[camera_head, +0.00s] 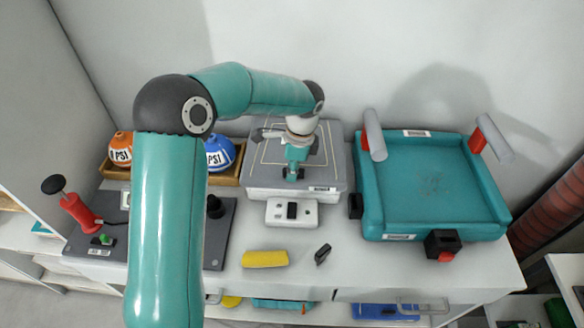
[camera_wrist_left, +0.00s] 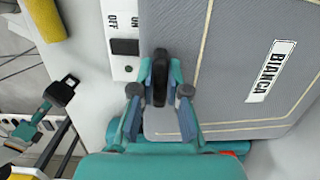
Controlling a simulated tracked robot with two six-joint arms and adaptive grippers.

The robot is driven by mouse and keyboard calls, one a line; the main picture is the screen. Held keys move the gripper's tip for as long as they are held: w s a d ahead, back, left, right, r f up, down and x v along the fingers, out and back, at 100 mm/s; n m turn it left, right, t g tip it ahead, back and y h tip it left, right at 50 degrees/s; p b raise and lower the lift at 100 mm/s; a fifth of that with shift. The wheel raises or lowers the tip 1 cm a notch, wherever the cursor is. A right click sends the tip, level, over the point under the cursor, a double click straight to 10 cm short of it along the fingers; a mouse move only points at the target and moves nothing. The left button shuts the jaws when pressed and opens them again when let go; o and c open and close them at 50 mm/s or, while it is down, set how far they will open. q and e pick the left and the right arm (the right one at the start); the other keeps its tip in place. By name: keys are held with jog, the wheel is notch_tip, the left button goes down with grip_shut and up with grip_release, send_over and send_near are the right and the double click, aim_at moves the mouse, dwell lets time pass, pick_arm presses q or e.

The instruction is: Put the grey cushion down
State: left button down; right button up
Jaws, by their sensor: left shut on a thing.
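The grey cushion (camera_head: 333,162), a flat square pad with pale seam lines, is at the middle of the worktop over a white unit (camera_head: 278,216) with a switch. Its label, BIANCA, shows in the wrist view, where the cushion (camera_wrist_left: 235,35) fills the right side. My left gripper (camera_head: 293,172) is over the front part of the cushion. My right gripper is not in view.
A teal tray (camera_head: 435,190) with grey rolls stands close on the right. A yellow roll (camera_head: 265,259) and a small black piece (camera_head: 322,254) lie in front. On the left are a red-handled device (camera_head: 80,212) and orange and blue balls (camera_head: 219,152). A wall stands behind.

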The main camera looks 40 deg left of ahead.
pick_arm(q)
jog(key=shift+f, duration=0.15)
jog(key=c, duration=1.2)
grip_release()
jog(key=r, duration=0.4)
jog(key=d+r, duration=0.1)
jog(key=r, duration=0.7)
jog(key=shift+w+d+r, duration=0.1)
jog(key=shift+w+d, duration=0.05)
jog(key=shift+w, duration=0.1)
